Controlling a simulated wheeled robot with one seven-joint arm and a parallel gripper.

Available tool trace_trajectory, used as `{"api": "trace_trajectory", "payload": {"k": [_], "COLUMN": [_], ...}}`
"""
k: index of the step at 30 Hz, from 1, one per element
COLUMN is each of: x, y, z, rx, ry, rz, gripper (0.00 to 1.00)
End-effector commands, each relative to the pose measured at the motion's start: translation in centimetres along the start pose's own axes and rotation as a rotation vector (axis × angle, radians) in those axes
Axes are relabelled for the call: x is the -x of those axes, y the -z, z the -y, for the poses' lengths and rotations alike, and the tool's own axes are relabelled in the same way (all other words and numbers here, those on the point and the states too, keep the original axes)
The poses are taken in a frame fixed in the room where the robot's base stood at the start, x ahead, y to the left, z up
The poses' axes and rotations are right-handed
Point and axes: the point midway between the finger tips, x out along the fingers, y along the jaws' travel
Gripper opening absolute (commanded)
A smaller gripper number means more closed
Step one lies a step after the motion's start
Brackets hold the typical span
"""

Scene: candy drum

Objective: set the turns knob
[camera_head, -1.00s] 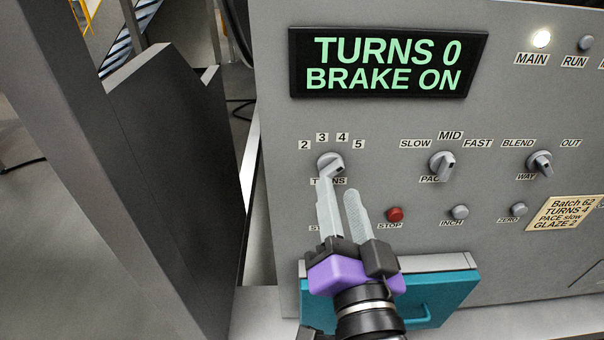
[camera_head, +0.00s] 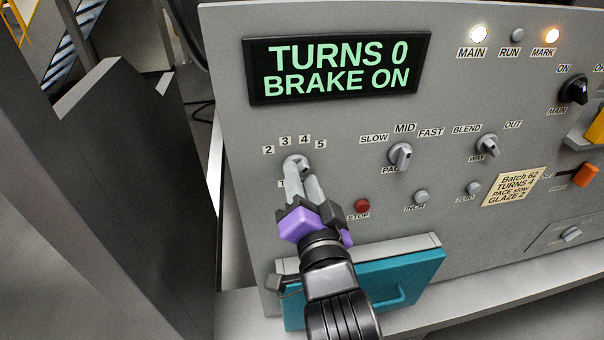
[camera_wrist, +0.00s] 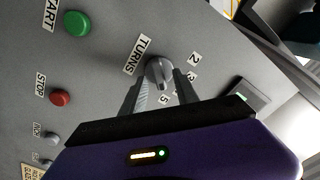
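The turns knob (camera_head: 296,161) is a grey dial on the panel, below an arc of labels 2, 3, 4 and 5. In the wrist view the knob (camera_wrist: 159,71) lies between my two fingertips, its raised bar showing. My gripper (camera_head: 301,178) reaches up to it from below, one finger at each side. The fingers look apart, with small gaps to the bar; contact with the knob's rim is unclear. The fingers partly hide the TURNS label in the head view. The display (camera_head: 338,68) reads TURNS 0, BRAKE ON.
A note (camera_head: 514,187) reads Batch 62, TURNS 4, PACE slow, GLAZE 2. A red STOP button (camera_head: 362,206) is close right of my gripper. A green button (camera_wrist: 77,23) shows in the wrist view. A teal drawer (camera_head: 375,285) juts out below. Pace (camera_head: 400,154) and way (camera_head: 487,145) knobs are rightward.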

Motion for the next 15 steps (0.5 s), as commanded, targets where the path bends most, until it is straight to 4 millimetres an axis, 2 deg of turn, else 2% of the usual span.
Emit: {"api": "trace_trajectory", "payload": {"k": [10, 15], "x": [-0.50, -0.48], "y": [0.00, 0.00], "z": [-0.05, -0.04], "rx": [0.000, 0.000], "ry": [0.000, 0.000], "rz": [-0.001, 0.000], "gripper": [0.36, 0.03]}}
